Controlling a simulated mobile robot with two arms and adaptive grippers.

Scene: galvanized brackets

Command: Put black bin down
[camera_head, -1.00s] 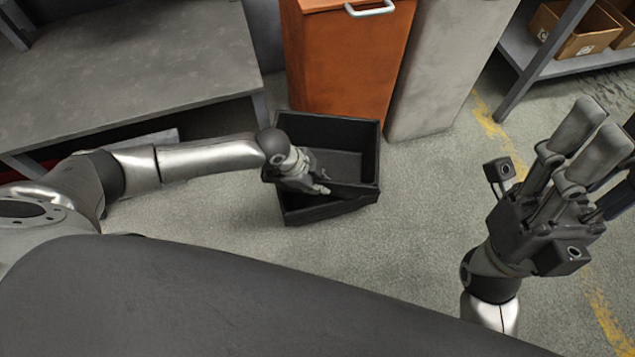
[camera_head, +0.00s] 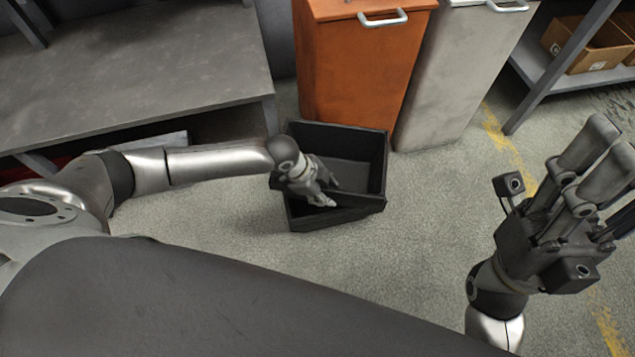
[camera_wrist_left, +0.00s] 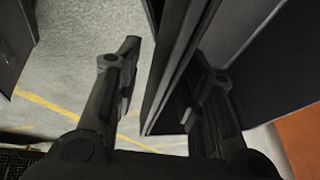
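The black bin (camera_head: 358,207) stands upright on the floor, open side up, in front of the orange cabinet. My left gripper (camera_head: 323,195) is at its near left wall, with the fingers reaching down at the rim. In the left wrist view the bin wall (camera_wrist_left: 172,75) runs between the two fingers of the left gripper (camera_wrist_left: 168,85). The fingers are apart, with a clear gap between the left finger and the wall. Part of the wall is hidden by the gripper. My right gripper (camera_head: 610,170) is raised at the right, empty, with its fingers apart.
The orange cabinet (camera_head: 360,70) and a grey cabinet (camera_head: 455,80) stand close behind the bin. A grey workbench (camera_head: 130,75) is at the left. A shelf with cardboard boxes (camera_head: 590,45) is at the upper right. Floor to the right of the bin is clear, with a yellow line (camera_head: 510,150).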

